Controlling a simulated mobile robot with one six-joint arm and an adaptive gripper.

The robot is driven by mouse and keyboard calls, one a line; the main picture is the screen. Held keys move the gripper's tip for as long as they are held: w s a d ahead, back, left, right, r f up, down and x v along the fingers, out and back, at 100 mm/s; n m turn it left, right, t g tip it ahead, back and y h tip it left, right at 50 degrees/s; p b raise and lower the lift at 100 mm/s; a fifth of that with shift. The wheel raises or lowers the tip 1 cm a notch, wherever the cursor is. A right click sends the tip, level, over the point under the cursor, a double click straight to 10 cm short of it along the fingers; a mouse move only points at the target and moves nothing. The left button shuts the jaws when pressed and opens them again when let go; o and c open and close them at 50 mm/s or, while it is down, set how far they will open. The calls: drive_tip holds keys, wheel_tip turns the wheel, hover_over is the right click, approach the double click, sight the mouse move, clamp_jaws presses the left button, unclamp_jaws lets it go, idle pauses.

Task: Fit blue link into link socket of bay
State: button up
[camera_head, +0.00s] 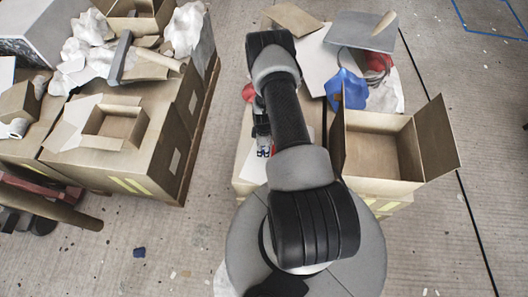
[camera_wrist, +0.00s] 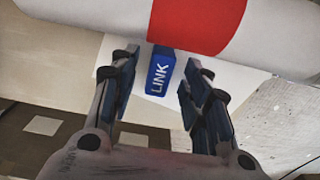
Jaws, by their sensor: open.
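The blue link (camera_wrist: 160,74) is a small block with white "LINK" lettering, in the upper middle of the wrist view. It is on or against a pale surface, just below a white roll with a red band (camera_wrist: 197,20). My gripper (camera_wrist: 164,58) is open, with one finger on each side of the link. A gap shows between the link and each finger, so it is not gripped. In the head view my arm covers much of the work area, and I cannot make out the link there. I cannot identify the link socket or bay in either view.
An open cardboard box (camera_head: 375,155) stands right of my arm, with a crumpled blue piece (camera_head: 347,90) behind it. A grey panel (camera_head: 358,30) lies at the back. Cartons and scraps crowd a pallet (camera_head: 200,135) at left.

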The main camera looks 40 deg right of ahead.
drive_tip(key=shift+w+f, duration=0.1)
drive_tip(key=shift+f, duration=0.7)
drive_tip(key=shift+r, duration=0.1)
clamp_jaws()
wheel_tip(320, 180, up, 20)
drive_tip(key=p, duration=0.5)
drive_tip(key=shift+p, duration=0.3)
